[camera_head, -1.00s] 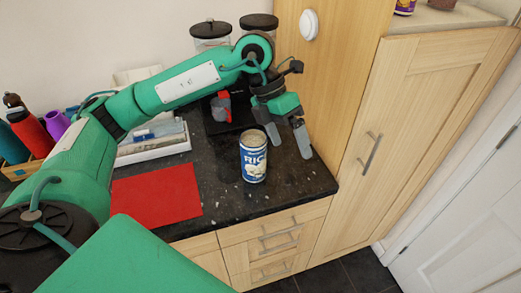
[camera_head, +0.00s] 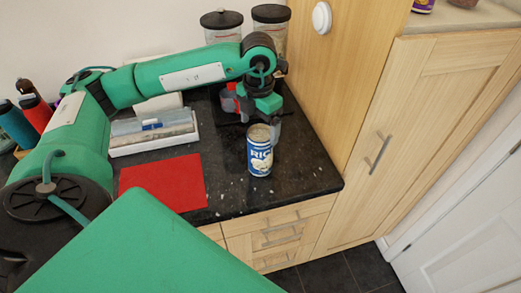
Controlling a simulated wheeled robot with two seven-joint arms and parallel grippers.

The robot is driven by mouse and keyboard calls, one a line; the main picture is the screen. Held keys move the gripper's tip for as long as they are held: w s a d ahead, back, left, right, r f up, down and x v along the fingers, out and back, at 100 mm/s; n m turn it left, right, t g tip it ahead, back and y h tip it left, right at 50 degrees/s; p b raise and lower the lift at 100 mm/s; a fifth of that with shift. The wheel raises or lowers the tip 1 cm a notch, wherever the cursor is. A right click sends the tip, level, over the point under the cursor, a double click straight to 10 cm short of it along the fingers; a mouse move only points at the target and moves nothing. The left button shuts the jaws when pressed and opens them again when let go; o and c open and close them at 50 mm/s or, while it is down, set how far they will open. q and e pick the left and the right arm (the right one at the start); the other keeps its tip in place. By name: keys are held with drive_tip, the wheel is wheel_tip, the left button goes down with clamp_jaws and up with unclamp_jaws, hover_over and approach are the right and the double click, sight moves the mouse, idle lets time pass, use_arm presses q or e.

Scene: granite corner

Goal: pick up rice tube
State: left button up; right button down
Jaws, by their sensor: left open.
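The rice tube (camera_head: 260,152) is a blue and white can with "RIC" visible on its label. It stands upright on the dark granite counter (camera_head: 310,185), near the counter's right front corner. My left gripper (camera_head: 262,122) is open and points down at the tube's top from behind. One grey finger shows just right of the tube's upper edge; the other finger is partly hidden by the tube or the gripper. Whether the fingers touch the tube cannot be told. My right gripper is not in view.
A red mat (camera_head: 162,183) lies left of the tube. A white tray (camera_head: 153,143) with a blue item sits behind the mat. Two lidded jars (camera_head: 222,30) stand at the back. A tall wooden cabinet (camera_head: 335,70) bounds the counter on the right.

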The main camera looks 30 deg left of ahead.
sight(260, 137)
use_arm(q)
drive_tip(key=shift+f+p, duration=0.35)
wheel_tip(260, 137, down, 4)
drive_tip(key=shift+w+d+r+p, duration=0.1)
drive_tip(key=shift+r+p, duration=0.15)
drive_tip(key=shift+p, duration=0.5)
drive_tip(key=shift+f, duration=0.45)
drive_tip(key=c, duration=1.5)
drive_tip(key=shift+r, duration=0.1)
drive_tip(key=shift+c, duration=1.2)
